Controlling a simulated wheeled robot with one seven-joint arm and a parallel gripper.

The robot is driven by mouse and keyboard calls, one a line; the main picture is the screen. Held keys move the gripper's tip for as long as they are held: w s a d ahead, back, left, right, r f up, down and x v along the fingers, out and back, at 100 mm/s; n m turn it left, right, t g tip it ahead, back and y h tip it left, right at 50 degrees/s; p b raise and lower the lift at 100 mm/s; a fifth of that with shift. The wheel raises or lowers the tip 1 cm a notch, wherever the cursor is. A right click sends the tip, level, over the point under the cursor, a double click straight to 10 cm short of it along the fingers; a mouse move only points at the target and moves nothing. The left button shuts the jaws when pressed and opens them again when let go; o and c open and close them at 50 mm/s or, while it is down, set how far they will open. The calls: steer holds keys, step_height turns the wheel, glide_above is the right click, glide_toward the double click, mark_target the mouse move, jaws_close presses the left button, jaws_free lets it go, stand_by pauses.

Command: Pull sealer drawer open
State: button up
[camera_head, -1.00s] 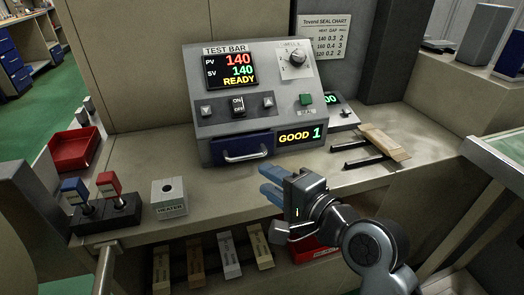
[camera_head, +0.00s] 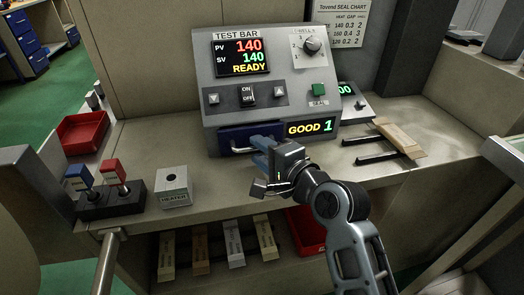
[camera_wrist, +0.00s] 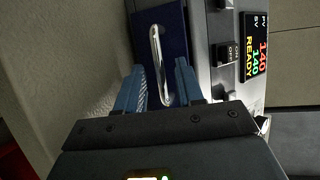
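The sealer (camera_head: 222,95) is a grey machine with a sloped front, reading 140, READY and GOOD 1. Its dark blue drawer (camera_head: 228,134) is at the lower left of the front and looks shut. The drawer has a silver bar handle (camera_head: 240,150), partly hidden by my fingers in the head view. My gripper (camera_head: 260,149) is at the drawer front with its blue fingers pointing at it. In the wrist view the fingers are apart, one on each side of the handle (camera_wrist: 158,55), in front of the drawer (camera_wrist: 176,28). I see no clear contact.
A heater block (camera_head: 174,186) and a stand with blue and red handled tools (camera_head: 110,200) are on the counter at left, by a red tray (camera_head: 84,132). A wrapped packet (camera_head: 398,138) lies on two dark rails at right. The counter before the drawer is clear.

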jaws_close()
stand_by(1.4)
